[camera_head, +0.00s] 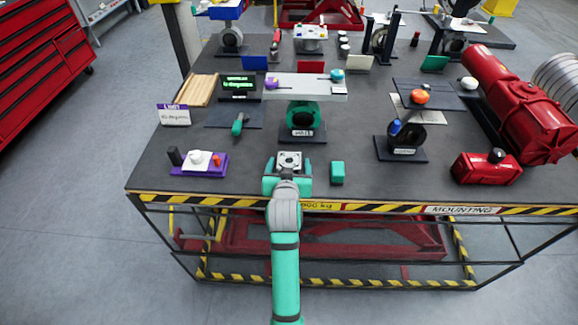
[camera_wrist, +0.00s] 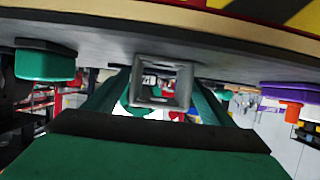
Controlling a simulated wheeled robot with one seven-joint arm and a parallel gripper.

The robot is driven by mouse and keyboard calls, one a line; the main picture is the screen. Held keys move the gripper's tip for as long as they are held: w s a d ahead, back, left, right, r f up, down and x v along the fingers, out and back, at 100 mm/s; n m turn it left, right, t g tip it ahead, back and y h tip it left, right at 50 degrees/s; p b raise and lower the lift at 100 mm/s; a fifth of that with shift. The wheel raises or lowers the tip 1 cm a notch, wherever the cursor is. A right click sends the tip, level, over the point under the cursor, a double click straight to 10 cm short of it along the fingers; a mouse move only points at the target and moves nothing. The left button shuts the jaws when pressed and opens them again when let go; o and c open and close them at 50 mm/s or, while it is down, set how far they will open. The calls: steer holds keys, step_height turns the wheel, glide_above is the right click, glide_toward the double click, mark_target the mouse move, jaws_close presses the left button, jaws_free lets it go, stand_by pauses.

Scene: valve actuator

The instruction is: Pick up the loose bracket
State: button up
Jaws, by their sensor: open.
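The loose bracket (camera_head: 290,160) looks like a small grey, squarish metal piece with an opening. It sits near the front edge of the dark table, just beyond my gripper (camera_head: 288,183). In the upside-down wrist view the bracket (camera_wrist: 162,71) shows as a hollow grey square against the tabletop. My gripper (camera_wrist: 158,95) is open, with one green finger on each side of the bracket. I cannot tell whether either finger touches it. The fingers' tips are partly hidden in both views.
A green block (camera_head: 337,173) stands close to the right of my gripper. A green-ringed valve (camera_head: 303,116) stands behind the bracket. The striped table edge (camera_head: 380,207) runs beneath my arm.

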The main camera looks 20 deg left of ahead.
steer(key=shift+c, duration=0.4)
steer(key=shift+r, duration=0.1)
steer(key=c, duration=1.4)
steer(key=shift+c, duration=0.2)
